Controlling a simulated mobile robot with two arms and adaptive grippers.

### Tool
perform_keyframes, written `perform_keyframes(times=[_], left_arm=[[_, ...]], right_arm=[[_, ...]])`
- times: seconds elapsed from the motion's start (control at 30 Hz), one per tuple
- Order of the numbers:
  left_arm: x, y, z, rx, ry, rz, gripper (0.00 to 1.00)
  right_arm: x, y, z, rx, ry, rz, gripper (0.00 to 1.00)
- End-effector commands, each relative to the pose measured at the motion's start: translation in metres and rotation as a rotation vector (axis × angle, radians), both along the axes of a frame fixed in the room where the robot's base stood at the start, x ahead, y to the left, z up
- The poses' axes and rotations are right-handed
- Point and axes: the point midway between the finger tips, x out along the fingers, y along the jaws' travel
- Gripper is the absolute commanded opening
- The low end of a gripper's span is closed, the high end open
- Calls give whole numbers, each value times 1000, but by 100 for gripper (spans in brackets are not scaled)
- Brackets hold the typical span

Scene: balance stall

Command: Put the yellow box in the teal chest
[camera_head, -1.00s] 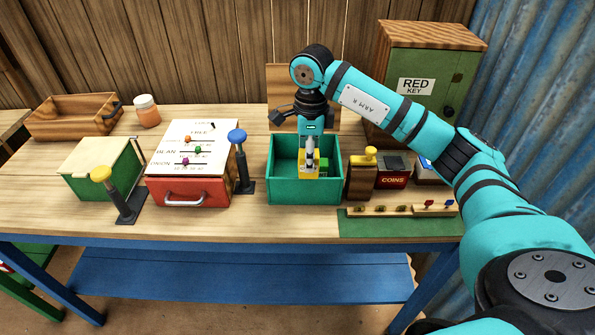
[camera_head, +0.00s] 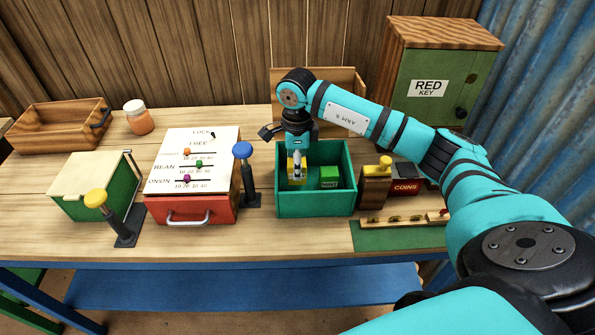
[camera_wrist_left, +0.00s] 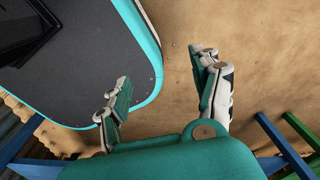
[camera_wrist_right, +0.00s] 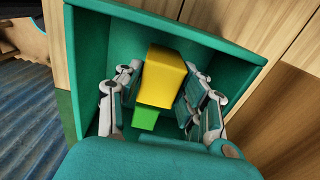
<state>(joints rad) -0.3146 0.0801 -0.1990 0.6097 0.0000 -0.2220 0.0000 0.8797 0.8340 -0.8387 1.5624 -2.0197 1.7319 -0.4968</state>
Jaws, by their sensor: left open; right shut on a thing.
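The teal chest (camera_head: 315,204) stands open in the middle of the table, its wooden lid (camera_head: 345,85) raised behind it. My right gripper (camera_head: 297,168) reaches down into the chest from above. It is shut on the yellow box (camera_wrist_right: 162,76), which sits between its fingers within the chest walls. Whether the box touches the chest floor I cannot tell. A green box (camera_head: 329,177) lies in the chest to the right of the yellow box. My left gripper (camera_wrist_left: 165,92) is open and empty, away from the table over the brown ground.
Left of the chest are a blue-knobbed lever (camera_head: 244,170), a red drawer unit (camera_head: 190,208) with sliders, a yellow-knobbed lever (camera_head: 110,215) and a green box with a pale lid (camera_head: 95,190). To the right are a coin box (camera_head: 404,186) and a green cabinet (camera_head: 435,85).

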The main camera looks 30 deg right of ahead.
Motion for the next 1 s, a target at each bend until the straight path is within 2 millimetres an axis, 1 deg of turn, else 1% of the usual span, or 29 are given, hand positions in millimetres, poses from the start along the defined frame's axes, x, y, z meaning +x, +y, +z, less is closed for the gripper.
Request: perform_keyframes(times=[0.13, 0.23, 0.4, 0.57, 0.6, 0.77, 1.0], left_arm=[[4, 0, 7, 0, -6, -1, 65], [14, -1, 9, -1, -20, -2, 65], [28, -2, 10, -5, -43, -2, 65], [27, -2, 6, -5, -41, -2, 65], [26, -2, 5, -4, -39, -2, 65], [20, -2, 6, -4, -31, -2, 65], [16, -1, 6, -3, -23, -2, 65]], right_arm=[[-1, 0, -20, 0, 4, 0, 4], [-1, 0, -31, 0, 2, -1, 4], [0, 0, -33, 0, 0, 0, 4], [0, 0, -37, -1, 1, 0, 4], [0, 0, -37, -1, 1, 0, 39], [0, 0, -36, 0, 1, 0, 60], [0, 0, -36, 0, 1, 0, 61]])
